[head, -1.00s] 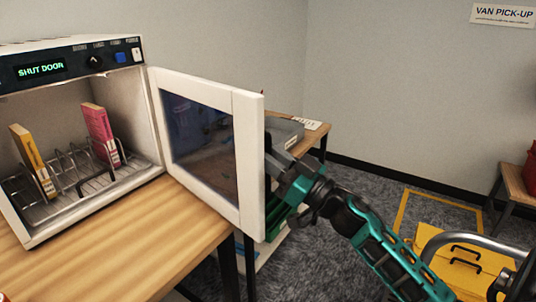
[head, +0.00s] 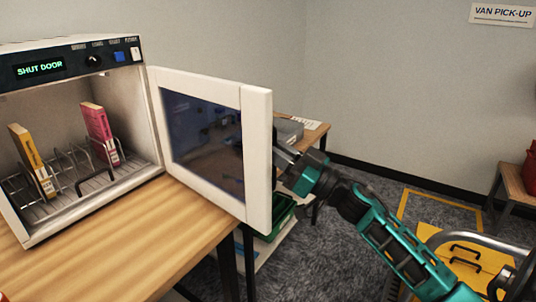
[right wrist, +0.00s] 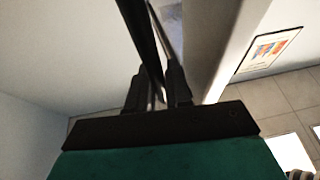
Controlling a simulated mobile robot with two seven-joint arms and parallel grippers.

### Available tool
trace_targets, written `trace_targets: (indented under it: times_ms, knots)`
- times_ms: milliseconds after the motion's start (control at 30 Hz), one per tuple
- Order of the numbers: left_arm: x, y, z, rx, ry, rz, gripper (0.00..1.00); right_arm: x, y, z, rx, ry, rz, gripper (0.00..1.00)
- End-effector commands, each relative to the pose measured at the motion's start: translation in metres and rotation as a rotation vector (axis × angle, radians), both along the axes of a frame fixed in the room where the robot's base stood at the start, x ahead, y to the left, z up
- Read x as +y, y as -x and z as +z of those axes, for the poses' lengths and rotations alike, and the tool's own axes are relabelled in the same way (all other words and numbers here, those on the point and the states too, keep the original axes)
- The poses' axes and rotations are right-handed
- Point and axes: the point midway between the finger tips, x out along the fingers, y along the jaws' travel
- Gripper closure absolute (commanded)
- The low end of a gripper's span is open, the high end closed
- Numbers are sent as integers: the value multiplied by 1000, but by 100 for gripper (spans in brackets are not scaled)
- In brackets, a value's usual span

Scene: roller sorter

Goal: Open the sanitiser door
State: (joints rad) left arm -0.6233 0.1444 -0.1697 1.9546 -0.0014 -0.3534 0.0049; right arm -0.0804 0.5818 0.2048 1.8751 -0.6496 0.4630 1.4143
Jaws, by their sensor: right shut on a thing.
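The sanitiser (head: 75,62) is a white cabinet on a wooden bench at the left of the head view, and its display reads "SHUT DOOR". Its white-framed door (head: 258,150) with a dark window stands wide open, swung out to the right. My right gripper (head: 280,158) is at the door's free edge, its fingertips hidden behind the frame. In the right wrist view the fingers (right wrist: 158,95) are shut on a dark bar, the door handle (right wrist: 143,45), beside the pale door edge (right wrist: 222,45). My left gripper is not in view.
A yellow book (head: 33,162) and a pink book (head: 100,133) stand in the wire rack inside the cabinet. The wooden bench (head: 130,235) is clear in front. A lower table with a grey box (head: 288,130) and a green crate (head: 278,215) stands behind the door.

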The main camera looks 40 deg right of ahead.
Motion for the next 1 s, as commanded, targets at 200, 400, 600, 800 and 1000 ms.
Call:
trace_targets:
  times_ms: [200,400,600,800,1000]
  knots:
    - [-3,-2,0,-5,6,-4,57,-40,-18,-1,3,1,41,100]
    - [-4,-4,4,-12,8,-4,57,-56,-26,-1,2,-1,40,100]
    - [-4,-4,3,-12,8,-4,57,-57,-26,0,1,-1,38,100]
    - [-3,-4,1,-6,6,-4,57,-57,-26,0,1,-2,40,75]
    - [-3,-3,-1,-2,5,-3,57,-57,-26,0,0,-2,41,75]
